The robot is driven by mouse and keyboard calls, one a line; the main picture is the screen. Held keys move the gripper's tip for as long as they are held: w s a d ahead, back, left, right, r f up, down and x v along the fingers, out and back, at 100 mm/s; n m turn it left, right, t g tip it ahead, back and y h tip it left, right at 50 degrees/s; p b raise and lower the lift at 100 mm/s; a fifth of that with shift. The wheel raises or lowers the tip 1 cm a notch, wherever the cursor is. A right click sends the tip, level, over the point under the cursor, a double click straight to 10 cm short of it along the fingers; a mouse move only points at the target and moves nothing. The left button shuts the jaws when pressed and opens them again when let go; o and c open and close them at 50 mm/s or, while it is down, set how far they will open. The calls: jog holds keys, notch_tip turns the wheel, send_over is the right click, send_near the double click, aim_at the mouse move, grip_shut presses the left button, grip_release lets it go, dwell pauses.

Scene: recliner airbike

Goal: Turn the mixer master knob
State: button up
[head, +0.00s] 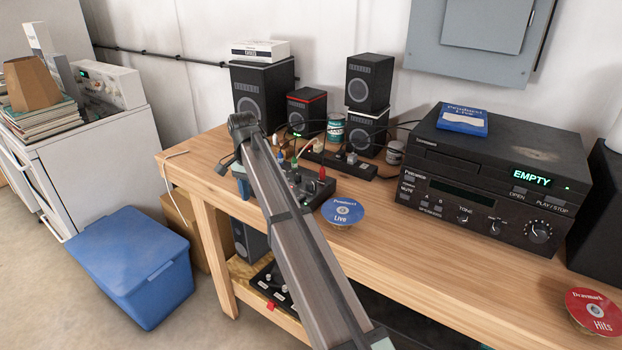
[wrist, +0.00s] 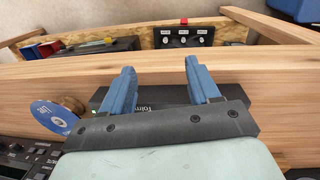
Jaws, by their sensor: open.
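A black mixer (head: 318,188) with coloured plugs and cables sits on the wooden workbench, partly behind my arm. I cannot pick out its master knob in the head view. My gripper (wrist: 160,68) is open and empty, its two blue fingers apart. In the head view only a bit of blue finger (head: 240,184) shows to the left of my arm, near the mixer's left end. In the wrist view a black device with white lettering (wrist: 145,98), which looks like the mixer's edge, lies behind the fingers, and the gripper body hides most of it. No knob shows between the fingers.
A blue Live disc (head: 343,211) stands right of the mixer. A large black CD player (head: 490,180) is farther right, and several speakers stand behind. A lower shelf holds a black box with knobs (head: 273,288). A blue bin (head: 130,262) is on the floor.

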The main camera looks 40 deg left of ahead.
notch_tip(320, 180, up, 14)
jog(key=r+y, duration=0.1)
send_over(311, 181)
jog(key=shift+n, duration=0.3)
notch_tip(311, 181, down, 14)
jog(key=shift+f, duration=0.1)
jog(key=c, duration=1)
